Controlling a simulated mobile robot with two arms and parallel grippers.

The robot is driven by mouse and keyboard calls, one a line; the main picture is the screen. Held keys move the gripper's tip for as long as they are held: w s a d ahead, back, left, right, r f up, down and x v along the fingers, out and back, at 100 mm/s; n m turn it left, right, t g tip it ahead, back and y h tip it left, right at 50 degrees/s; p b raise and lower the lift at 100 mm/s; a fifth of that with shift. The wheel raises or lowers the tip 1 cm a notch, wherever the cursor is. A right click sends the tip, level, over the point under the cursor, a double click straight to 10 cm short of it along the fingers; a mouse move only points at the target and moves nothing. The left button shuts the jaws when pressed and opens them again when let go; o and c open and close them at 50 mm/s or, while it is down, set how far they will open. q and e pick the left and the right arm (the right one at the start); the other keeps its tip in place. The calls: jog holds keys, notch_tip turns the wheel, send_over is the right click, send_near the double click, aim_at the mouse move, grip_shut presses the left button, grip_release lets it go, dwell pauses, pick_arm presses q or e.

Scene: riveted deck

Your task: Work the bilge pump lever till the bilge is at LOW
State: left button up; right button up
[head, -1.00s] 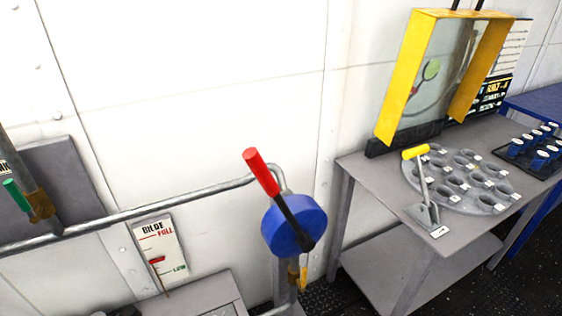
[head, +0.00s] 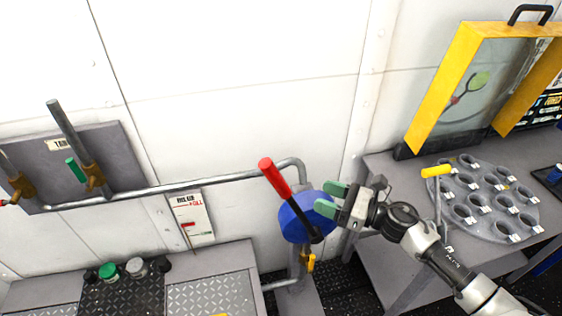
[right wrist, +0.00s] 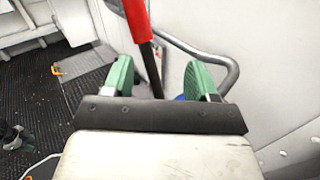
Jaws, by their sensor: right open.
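The pump lever has a red grip (head: 275,178) and a black shaft on a round blue pump body (head: 306,217). It leans up and to the left. My right gripper (head: 338,204) is open with green fingers, just right of the lever at the blue body. In the right wrist view the lever's red grip (right wrist: 137,20) and black shaft show between the open fingers (right wrist: 160,75), but whether they enclose it I cannot tell. The bilge gauge (head: 192,218) on the wall has a red pointer below FULL; its lower label is unreadable.
A pipe (head: 200,188) runs along the wall to the pump. A grey bench (head: 395,268) on the right holds a round holed plate (head: 482,200), a yellow-handled lever (head: 436,171) and a yellow-framed case (head: 440,90). A low cabinet (head: 215,290) stands at lower left.

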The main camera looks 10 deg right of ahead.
aim_at(283, 180)
notch_tip(283, 180, up, 5)
jog(key=s+a+n+g+y, duration=0.1)
jog(key=a+n+g, duration=0.15)
jog(key=n, duration=0.25)
jog(key=shift+t, duration=0.35)
jog(key=p+x, duration=0.4)
jog(key=x, duration=0.4)
jog(key=shift+a+p, duration=0.2)
jog(key=shift+p, duration=0.1)
jog(key=shift+x, duration=0.8)
pick_arm(q)
notch_tip(283, 180, up, 6)
jog(key=shift+f, duration=0.15)
pick_arm(e)
jog(key=shift+f, duration=0.2)
jog(key=shift+c, duration=0.2)
grip_shut()
pick_arm(q)
jog(key=shift+f, duration=0.1)
